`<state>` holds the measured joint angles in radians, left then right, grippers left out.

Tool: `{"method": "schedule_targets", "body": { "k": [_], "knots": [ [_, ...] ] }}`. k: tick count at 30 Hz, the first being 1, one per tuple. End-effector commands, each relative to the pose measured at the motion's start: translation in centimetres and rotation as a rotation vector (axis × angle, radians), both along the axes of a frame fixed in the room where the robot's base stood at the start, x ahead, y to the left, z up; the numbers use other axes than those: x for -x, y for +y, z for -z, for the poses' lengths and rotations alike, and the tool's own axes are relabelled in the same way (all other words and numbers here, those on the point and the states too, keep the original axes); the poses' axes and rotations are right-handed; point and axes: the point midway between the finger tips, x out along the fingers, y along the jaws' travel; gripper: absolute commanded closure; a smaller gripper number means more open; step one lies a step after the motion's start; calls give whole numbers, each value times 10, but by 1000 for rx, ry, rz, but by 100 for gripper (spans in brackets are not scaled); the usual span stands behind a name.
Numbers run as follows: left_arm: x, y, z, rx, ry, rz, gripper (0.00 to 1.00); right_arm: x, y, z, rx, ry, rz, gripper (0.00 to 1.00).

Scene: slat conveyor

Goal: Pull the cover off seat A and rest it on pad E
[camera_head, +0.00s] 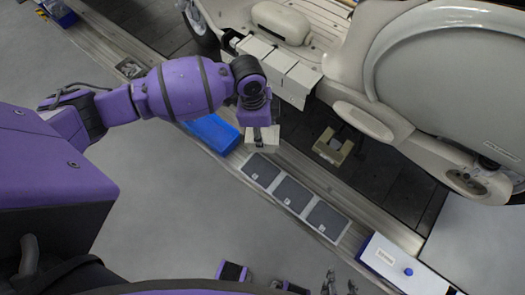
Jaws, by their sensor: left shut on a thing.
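My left gripper (258,137) comes down from the purple arm and is shut on a pale, boxy cover (271,144). The cover hangs just beyond the upper end of a row of dark grey square pads. The pads are the upper one (262,171), the middle one (292,194) and the lower one (326,219); all look bare. Their letters are too small to read. Pale boxy units (279,61) sit in a row along the vehicle's side; I cannot tell which is seat A. My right gripper (341,284) is at the bottom edge, its dark fingers apart and empty.
A blue bin (211,132) stands left of the held cover. A beige open fixture (332,147) sits on the dark slat conveyor (375,178). A large cream scooter (430,60) fills the upper right. A white box with a blue button (395,262) lies at the lower right.

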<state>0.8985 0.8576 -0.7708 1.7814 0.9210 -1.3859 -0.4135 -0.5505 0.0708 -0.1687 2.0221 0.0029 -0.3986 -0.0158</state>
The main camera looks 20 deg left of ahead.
Motion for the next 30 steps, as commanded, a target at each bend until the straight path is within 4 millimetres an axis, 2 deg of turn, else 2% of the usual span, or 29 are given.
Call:
{"method": "schedule_targets", "body": {
  "k": [1, 3, 6, 9, 13, 19, 30],
  "knots": [
    [3, -1, 36, 1, 13, 84, 80, 4, -1, 13, 3, 9, 0, 60],
    [2, 0, 66, 2, 11, 214, 80, 3, -4, 20, 8, 9, 1, 60],
    [1, 1, 100, 3, 6, 374, 80, 3, -6, 28, 14, 8, 0, 60],
    [2, 3, 124, 3, 2, 491, 80, 1, -6, 33, 16, 4, -3, 60],
    [2, 4, 139, 2, 0, 578, 80, -7, -5, 32, 16, -10, -7, 60],
    [2, 5, 146, 1, -2, 604, 80, -8, -5, 34, 15, -13, -9, 60],
    [4, 5, 177, 1, 0, 602, 80, 8, -3, 63, 13, 30, -11, 60]
  ]
}}
